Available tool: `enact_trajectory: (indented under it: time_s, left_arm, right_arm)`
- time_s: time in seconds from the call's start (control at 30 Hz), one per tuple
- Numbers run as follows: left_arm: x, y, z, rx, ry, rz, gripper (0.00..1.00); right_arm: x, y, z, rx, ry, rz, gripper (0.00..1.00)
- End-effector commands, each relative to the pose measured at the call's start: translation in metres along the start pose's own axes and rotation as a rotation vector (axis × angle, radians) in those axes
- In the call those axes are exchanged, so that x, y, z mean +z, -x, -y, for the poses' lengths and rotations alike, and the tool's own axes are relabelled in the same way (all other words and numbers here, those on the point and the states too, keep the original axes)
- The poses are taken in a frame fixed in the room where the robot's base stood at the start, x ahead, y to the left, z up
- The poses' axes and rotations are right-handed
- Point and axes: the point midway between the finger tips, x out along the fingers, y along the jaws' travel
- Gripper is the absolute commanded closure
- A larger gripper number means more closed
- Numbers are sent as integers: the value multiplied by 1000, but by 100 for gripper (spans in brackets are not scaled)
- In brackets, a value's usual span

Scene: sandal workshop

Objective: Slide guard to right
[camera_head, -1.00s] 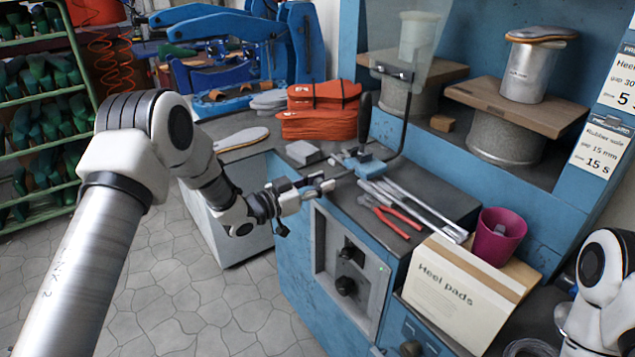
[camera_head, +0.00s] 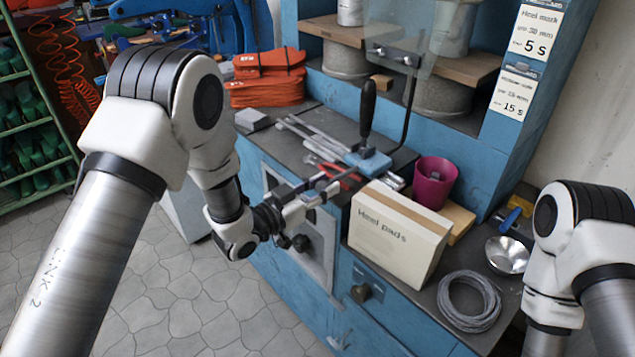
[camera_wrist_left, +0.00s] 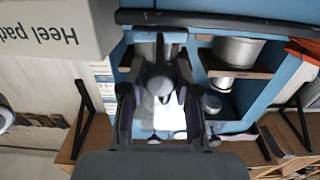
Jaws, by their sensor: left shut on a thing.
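The guard is a clear panel (camera_head: 403,38) on a bent dark rod, fixed to a blue block (camera_head: 368,162) with an upright black handle (camera_head: 367,110). The panel stands in front of the machine's shelves, between the two rollers. My left gripper (camera_head: 318,194) is at the worktop's front edge, shut on the guard's bar, which reaches from the block toward me. In the left wrist view, the fingers (camera_wrist_left: 158,75) close around a part below a blue piece; the exact contact is hard to see. My right arm is at the right edge; its gripper is not visible.
Red pliers (camera_head: 338,172) and metal rods (camera_head: 310,135) lie beside the block. A magenta cup (camera_head: 434,182) and a heel pads box (camera_head: 398,232) stand close to the right. Orange sheets (camera_head: 268,80) are stacked at the left. A grey coil (camera_head: 468,300) lies front right.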

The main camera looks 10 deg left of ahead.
Motion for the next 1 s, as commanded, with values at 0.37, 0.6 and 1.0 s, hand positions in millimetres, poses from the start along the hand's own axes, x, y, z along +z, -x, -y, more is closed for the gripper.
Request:
enact_trajectory:
  time_s: [0.37,0.6,1.0]
  left_arm:
    - [-1,0,0,0,0,-2,43]
    - [0,0,0,0,1,-2,43]
    - [0,72,2,-6,7,-1,43]
  right_arm:
    - [0,0,0,0,0,0,60]
    - [0,0,0,0,0,0,60]
    - [0,0,0,0,0,0,60]
